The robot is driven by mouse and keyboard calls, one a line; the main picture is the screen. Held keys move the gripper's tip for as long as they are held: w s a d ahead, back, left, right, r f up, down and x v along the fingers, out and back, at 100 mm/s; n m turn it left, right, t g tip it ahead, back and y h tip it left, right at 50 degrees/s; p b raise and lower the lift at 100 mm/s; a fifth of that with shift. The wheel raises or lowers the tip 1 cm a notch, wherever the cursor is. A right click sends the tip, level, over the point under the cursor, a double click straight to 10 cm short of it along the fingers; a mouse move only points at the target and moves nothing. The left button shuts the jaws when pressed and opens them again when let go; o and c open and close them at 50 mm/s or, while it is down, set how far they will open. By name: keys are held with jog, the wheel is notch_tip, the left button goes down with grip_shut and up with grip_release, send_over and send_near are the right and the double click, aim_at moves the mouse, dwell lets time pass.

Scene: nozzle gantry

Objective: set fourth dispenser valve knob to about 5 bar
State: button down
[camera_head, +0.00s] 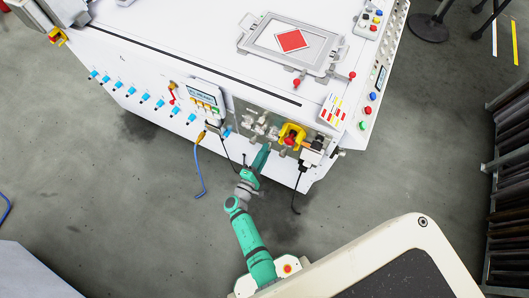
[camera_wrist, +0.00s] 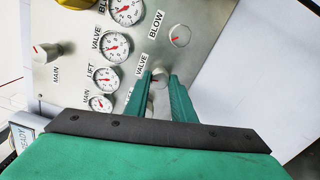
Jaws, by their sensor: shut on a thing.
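In the wrist view a metal panel (camera_wrist: 210,12) carries a row of dials and knobs. The knob labelled VALVE (camera_wrist: 160,84) stands between the two teal fingers of my gripper (camera_wrist: 160,80), which is shut on it; the fingers partly hide it. The VALVE gauge (camera_wrist: 116,47) is a white round dial with a red needle; its exact reading is too small to tell. In the head view my gripper (camera_head: 262,152) reaches the front of the white machine, and the knob is hidden there.
The BLOW knob (camera_wrist: 180,36) is close beyond my fingers. The MAIN knob (camera_wrist: 46,52) and LIFT gauge (camera_wrist: 105,78) lie to the left. A yellow part (camera_head: 293,132) and a hanging black cable (camera_head: 297,197) are right of my gripper; a blue cable (camera_head: 203,178) hangs left.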

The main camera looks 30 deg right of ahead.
jog(key=shift+m, duration=1.6)
jog(key=shift+a, duration=0.1)
jog(key=c, duration=1.6)
grip_release()
jog(key=shift+w, duration=0.1)
jog(key=shift+o, duration=0.4)
jog(key=v, duration=1)
jog(key=shift+s+a, duration=0.2)
jog(key=shift+s, duration=0.2)
